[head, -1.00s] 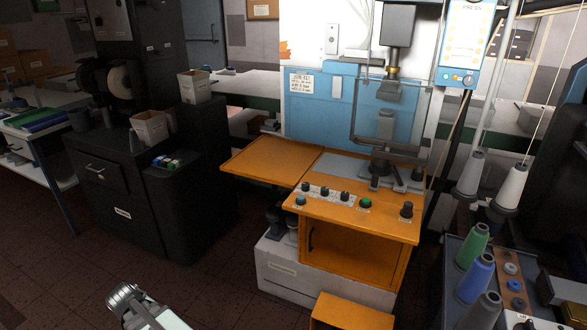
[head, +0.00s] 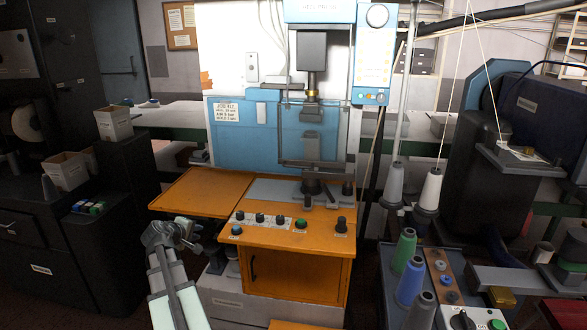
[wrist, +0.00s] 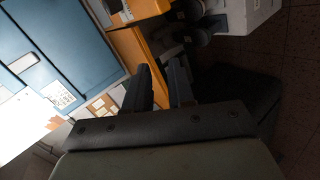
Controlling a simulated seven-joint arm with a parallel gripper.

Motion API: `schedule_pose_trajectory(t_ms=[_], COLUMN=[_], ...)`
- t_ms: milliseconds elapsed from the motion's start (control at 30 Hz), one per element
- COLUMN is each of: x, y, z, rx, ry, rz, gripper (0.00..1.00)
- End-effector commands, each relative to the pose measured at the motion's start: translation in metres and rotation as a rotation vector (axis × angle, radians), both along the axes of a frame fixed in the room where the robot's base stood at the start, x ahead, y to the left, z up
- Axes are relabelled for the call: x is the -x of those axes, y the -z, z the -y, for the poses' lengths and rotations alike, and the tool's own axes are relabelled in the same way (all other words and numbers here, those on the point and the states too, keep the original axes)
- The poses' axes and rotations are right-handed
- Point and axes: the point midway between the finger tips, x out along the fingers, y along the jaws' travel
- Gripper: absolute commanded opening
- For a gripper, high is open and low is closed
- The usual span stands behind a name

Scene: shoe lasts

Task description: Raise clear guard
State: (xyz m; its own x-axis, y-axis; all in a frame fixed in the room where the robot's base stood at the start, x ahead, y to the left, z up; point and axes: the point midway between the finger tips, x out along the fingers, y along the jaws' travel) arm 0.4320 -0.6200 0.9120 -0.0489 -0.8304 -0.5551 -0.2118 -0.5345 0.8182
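The clear guard (head: 281,130) shows as a thin grey frame around a see-through pane at the front of the press, in the head view. It hangs low, its bottom bar just above the orange bench. The grey press tool and the post below it show through the pane. My gripper (head: 187,230) is in front of the bench's left side, lower than the guard and well apart from it. In the wrist view, my gripper's two dark fingers (wrist: 161,88) stand apart with nothing between them. I cannot make out the guard in the wrist view.
The orange bench (head: 195,190) has several knobs and a green button along its front. A control panel (head: 374,55) hangs right of the press. Thread cones (head: 408,250) stand at lower right. A dark cabinet with bins (head: 65,170) is at left.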

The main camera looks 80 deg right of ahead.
Motion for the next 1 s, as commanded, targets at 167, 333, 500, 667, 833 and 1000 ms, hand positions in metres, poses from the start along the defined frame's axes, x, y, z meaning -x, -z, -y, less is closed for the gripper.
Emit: schedule_pose_trajectory(t_ms=[167, 333, 500, 667, 833, 1000], x=[0.07, 0.14, 0.201, 0.236, 0.249, 0.255], y=[-0.05, -0.098, -0.138, -0.161, -0.168, -0.165], z=[0.061, 0.104, 0.131, 0.142, 0.149, 0.165], rx=[0.115, 0.211, 0.281, 0.318, 0.329, 0.328], ry=[0.071, 0.137, 0.193, 0.225, 0.236, 0.236], rz=[-0.079, -0.17, -0.256, -0.311, -0.331, -0.332], gripper=[0.23, 0.23, 0.23, 0.23, 0.23, 0.23])
